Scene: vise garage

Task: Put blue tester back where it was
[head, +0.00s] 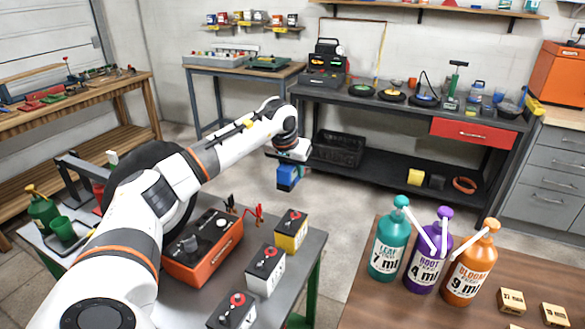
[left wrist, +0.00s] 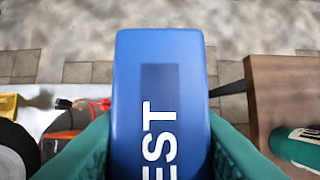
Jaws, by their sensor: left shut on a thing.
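The blue tester (head: 288,178) hangs in the air in the head view, above the gap between the left metal table and the brown table. My left gripper (head: 283,162) is shut on it from above. In the left wrist view the tester (left wrist: 160,85) is a blue block with white letters reading "EST" and a darker rectangle. Teal fingers (left wrist: 158,150) press its two sides. The tester touches no surface. My right gripper is in neither view.
The brown table (head: 400,305) holds teal, purple and orange pump bottles (head: 470,265). A dark workbench (head: 400,98) stands behind. Floor between is clear.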

